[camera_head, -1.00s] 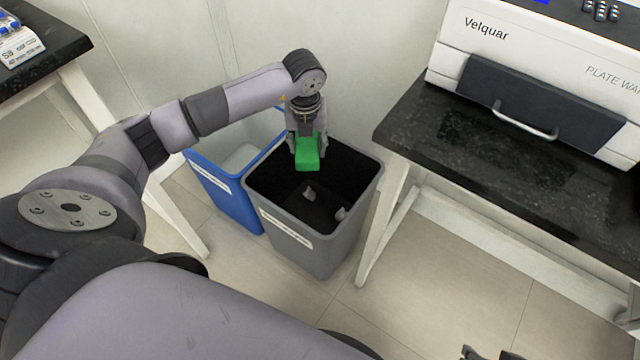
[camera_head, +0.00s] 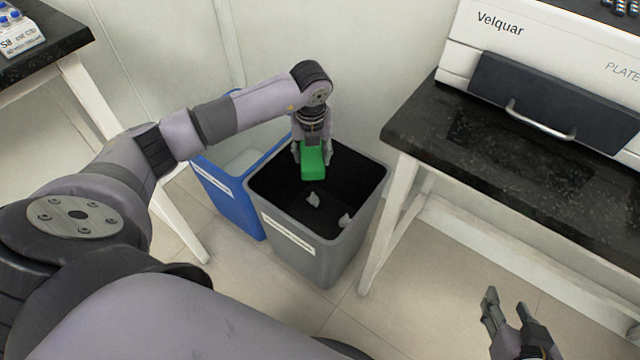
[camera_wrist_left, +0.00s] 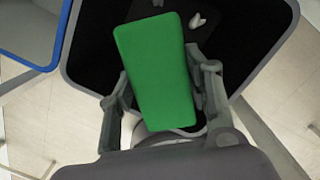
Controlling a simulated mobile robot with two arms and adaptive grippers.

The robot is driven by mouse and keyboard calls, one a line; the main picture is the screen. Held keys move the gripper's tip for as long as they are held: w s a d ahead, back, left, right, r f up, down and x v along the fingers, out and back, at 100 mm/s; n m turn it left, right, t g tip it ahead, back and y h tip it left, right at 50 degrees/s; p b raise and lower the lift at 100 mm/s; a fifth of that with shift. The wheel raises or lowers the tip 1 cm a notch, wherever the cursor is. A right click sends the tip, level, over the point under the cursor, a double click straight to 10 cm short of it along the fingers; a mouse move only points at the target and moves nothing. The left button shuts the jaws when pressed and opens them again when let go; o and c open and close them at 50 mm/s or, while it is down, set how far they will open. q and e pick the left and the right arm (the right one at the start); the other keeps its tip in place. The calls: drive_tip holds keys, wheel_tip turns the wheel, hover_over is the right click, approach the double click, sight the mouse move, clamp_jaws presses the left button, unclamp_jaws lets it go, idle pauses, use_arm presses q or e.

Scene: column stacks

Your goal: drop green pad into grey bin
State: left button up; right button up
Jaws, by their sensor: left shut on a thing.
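The green pad (camera_head: 313,161) is held in my left gripper (camera_head: 312,158), which points down over the opening of the grey bin (camera_head: 318,258). In the left wrist view the green pad (camera_wrist_left: 157,72) sits between the two fingers of my left gripper (camera_wrist_left: 160,98), with the dark inside of the bin below it. Pale crumpled scraps (camera_head: 313,199) lie in the bin. My right gripper (camera_head: 507,300) is at the lower right of the head view, with its fingers apart and nothing between them.
A blue bin (camera_head: 229,200) stands against the left side of the grey bin. A black-topped bench (camera_head: 470,150) with a white plate machine (camera_head: 545,50) is to the right. Another dark bench (camera_head: 45,50) is at the upper left. The wall is close behind the bins.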

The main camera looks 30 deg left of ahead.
use_arm(q)
wheel_tip(320, 180, down, 3)
drive_tip(key=shift+r+b, duration=0.1)
drive_tip(key=shift+b, duration=1.05)
drive_tip(key=shift+f, duration=0.2)
use_arm(e)
drive_tip(key=w+a+r+t+y, duration=0.2)
drive_tip(key=w+r+t, duration=0.3)
drive_tip(key=r, duration=0.6)
drive_tip(key=shift+a+t, duration=0.5)
drive_tip(key=shift+t, duration=0.7)
drive_tip(key=shift+w, duration=0.1)
use_arm(q)
drive_tip(key=o, duration=1.2)
drive_tip(key=shift+r, duration=0.15)
drive_tip(key=r, duration=0.7)
drive_tip(key=s+d+r, duration=0.1)
drive_tip(key=r, duration=0.3)
drive_tip(key=shift+s+r, duration=0.1)
drive_tip(key=shift+r, duration=0.25)
drive_tip(key=shift+a+f, duration=0.1)
